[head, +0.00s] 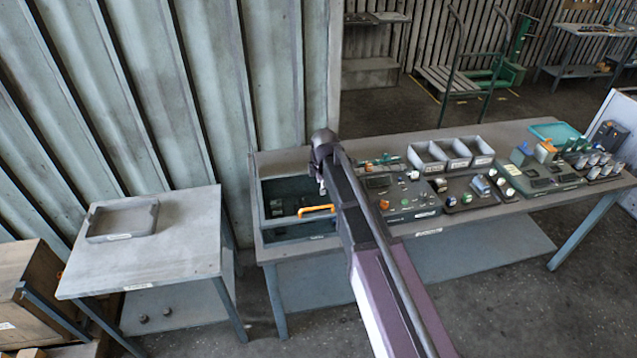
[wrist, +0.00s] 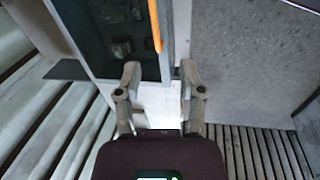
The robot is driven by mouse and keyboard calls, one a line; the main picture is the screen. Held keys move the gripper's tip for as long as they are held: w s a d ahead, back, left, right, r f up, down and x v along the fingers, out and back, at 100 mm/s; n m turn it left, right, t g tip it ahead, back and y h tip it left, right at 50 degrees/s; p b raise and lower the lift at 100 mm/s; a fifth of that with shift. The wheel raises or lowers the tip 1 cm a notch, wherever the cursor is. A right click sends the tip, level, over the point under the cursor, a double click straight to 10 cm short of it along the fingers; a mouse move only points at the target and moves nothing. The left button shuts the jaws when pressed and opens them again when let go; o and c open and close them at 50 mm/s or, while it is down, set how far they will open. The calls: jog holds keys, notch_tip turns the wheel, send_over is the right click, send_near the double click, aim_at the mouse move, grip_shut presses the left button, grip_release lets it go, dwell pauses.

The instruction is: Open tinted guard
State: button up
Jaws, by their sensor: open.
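The tinted guard (head: 283,192) is a dark see-through panel in a grey frame at the left end of the long bench. It looks shut, and small parts show dimly behind it. Its orange bar handle (head: 317,210) runs along the near side. In the wrist view the guard (wrist: 118,40) fills the upper middle, and the orange handle (wrist: 156,25) shows at the top, beyond my fingertips. My gripper (wrist: 160,78) is open and empty, its fingers apart on either side of a pale frame strip. In the head view my arm hides most of the gripper.
Control panels with knobs and switches (head: 410,198) and grey bins (head: 450,153) stand on the bench to the right. A small side table (head: 180,245) with an empty tray (head: 122,219) stands left. A corrugated wall (head: 210,80) rises close behind the guard. Floor is clear in front.

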jog(key=shift+s+d+f, duration=0.15)
jog(key=shift+d+f, duration=0.1)
jog(key=shift+d, duration=0.05)
dwell(0.5)
jog(key=s+d+f+m+g+b, duration=0.1)
jog(key=s+d+f+m+b, duration=0.7)
jog(key=s+d+m, duration=0.2)
jog(key=s+d+f+m+g+b, duration=0.1)
jog(key=s+d+f+m+b, duration=0.7)
jog(key=s+d+m, duration=0.2)
jog(key=shift+s+d+f+m+h, duration=0.25)
jog(key=shift+s+d+m+h, duration=0.05)
jog(key=shift+s, duration=0.75)
grip_shut()
jog(key=shift+a, duration=0.1)
